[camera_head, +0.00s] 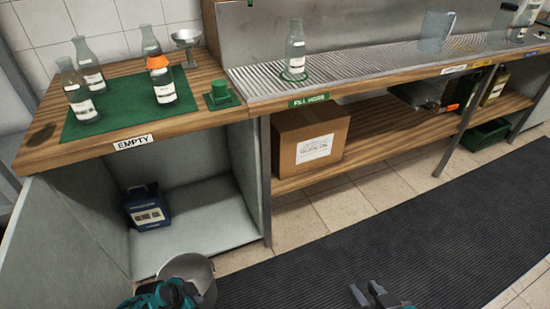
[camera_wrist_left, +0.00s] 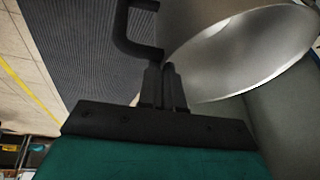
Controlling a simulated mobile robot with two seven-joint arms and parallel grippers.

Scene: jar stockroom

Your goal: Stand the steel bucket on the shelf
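The steel bucket (camera_head: 201,268) is at the bottom of the head view, in front of the open cabinet, upright or nearly so. My left gripper (camera_head: 176,284) is at its near left side. In the left wrist view, the gripper's fingers (camera_wrist_left: 165,85) are close together at the rim of the bucket (camera_wrist_left: 245,50) and look shut on it; the exact contact is hard to see. A wooden shelf (camera_head: 385,135) runs under the long counter. My right gripper (camera_head: 368,293) is open and empty above the dark floor mat.
A cardboard box (camera_head: 309,143) fills the shelf's left end; bare wood lies to its right. A blue box (camera_head: 147,207) stands in the cabinet (camera_head: 200,238). Bottles stand on the green mat (camera_head: 120,108) above. A metal post (camera_head: 265,180) separates cabinet and shelf.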

